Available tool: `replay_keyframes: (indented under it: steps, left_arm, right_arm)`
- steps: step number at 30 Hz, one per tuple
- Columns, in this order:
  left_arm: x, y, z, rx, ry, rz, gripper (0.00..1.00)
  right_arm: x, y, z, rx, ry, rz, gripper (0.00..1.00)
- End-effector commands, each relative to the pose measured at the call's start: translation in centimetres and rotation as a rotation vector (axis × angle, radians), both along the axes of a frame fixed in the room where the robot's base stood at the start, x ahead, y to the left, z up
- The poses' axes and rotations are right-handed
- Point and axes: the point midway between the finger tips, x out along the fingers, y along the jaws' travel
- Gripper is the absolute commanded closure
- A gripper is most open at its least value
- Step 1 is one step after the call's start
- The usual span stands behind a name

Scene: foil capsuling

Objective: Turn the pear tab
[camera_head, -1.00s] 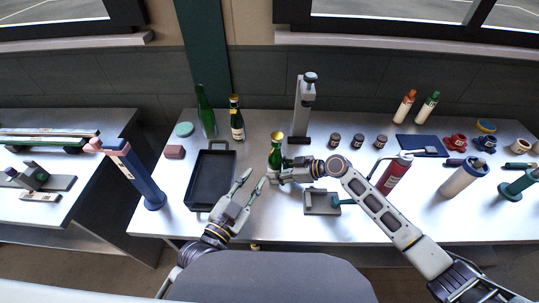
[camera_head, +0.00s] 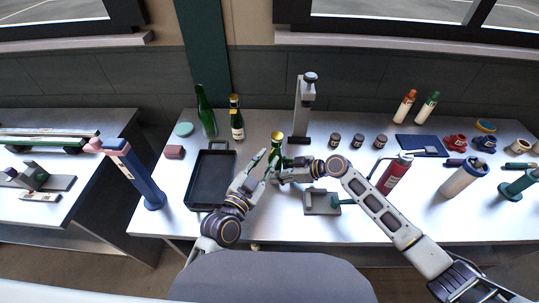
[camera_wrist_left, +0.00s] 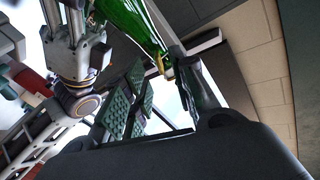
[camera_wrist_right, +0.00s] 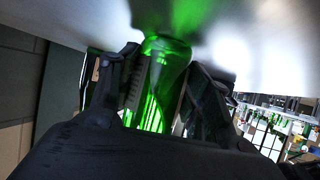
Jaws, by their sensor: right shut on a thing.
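A green bottle (camera_head: 276,151) with a gold top (camera_head: 277,136) stands near the middle of the table. My right gripper (camera_head: 282,168) is shut on the bottle from the right. In the right wrist view the green glass (camera_wrist_right: 160,90) sits between its fingers. My left gripper (camera_head: 267,159) is open at the bottle's left side, its fingertips just below the gold top. In the left wrist view the bottle (camera_wrist_left: 133,20) reaches toward the gap between the open fingers (camera_wrist_left: 165,90), with a small gold piece (camera_wrist_left: 160,63) at its neck. I cannot make out the tab's shape or turn.
A black tray (camera_head: 212,178) lies left of my left gripper. A tall grey stand (camera_head: 303,105) is behind the bottle. A grey fixture (camera_head: 321,202) and a red cylinder (camera_head: 394,174) stand near my right arm. Two more bottles (camera_head: 206,112) (camera_head: 236,118) stand at the back left.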

Motion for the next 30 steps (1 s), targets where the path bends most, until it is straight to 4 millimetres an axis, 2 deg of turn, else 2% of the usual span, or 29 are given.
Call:
replay_keyframes:
  steps: [9,23,24,30]
  left_arm:
    - [2.2,-1.0,0.0,-0.002,0.001,0.001,0.73]
    - [2.8,-1.3,0.0,-0.001,0.001,0.0,0.73]
    - [2.8,-1.3,0.0,-0.001,0.001,0.0,0.74]
    - [2.8,-1.3,0.0,-0.001,0.001,0.0,1.0]
  right_arm:
    - [-0.1,0.0,-0.2,-0.001,0.003,0.001,0.85]
    - [-0.1,0.0,-0.2,-0.001,0.003,0.001,0.85]
    - [-0.1,0.0,-0.2,-0.001,0.003,0.001,0.85]
    - [-0.1,0.0,-0.2,-0.001,0.003,0.0,0.85]
